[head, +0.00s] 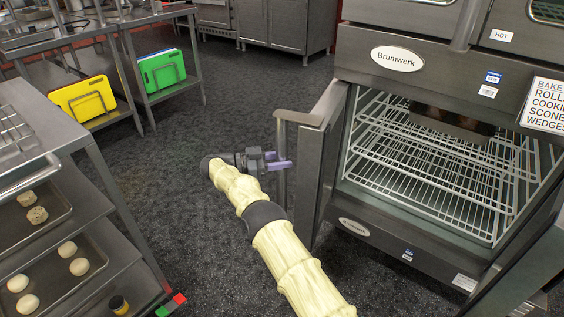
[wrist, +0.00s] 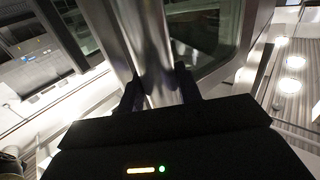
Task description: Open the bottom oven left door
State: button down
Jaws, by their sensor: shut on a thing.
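The bottom oven left door (head: 325,165) stands swung well out from the oven front in the head view. Its vertical bar handle (head: 281,165) is on the side toward my arm. My gripper (head: 288,165) is at that handle, with its purple fingers reaching to the bar. In the wrist view the metal handle (wrist: 152,60) runs between the two dark fingers of my gripper (wrist: 160,92), and it is shut on the handle. The oven interior (head: 440,160) shows white wire racks and is open to view.
The right door (head: 520,270) of the bottom oven also stands open. A metal rack with trays of dough (head: 60,265) is at the left. Tables with yellow (head: 84,100) and green (head: 162,70) boards stand behind. The dark floor (head: 235,110) between is clear.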

aim_at(282, 131)
jog(key=shift+w+d+r, duration=0.25)
jog(key=shift+d+r, duration=0.05)
jog(key=shift+r, duration=0.1)
jog(key=c, duration=1.2)
grip_release()
jog(key=shift+o, duration=1.2)
jog(key=shift+d, duration=0.15)
jog(key=shift+s+a+f, duration=0.1)
jog(key=shift+a+f, duration=0.1)
jog(key=shift+a, duration=0.1)
notch_tip(282, 131, up, 10)
jog(key=p, duration=0.2)
jog(key=shift+p, duration=0.35)
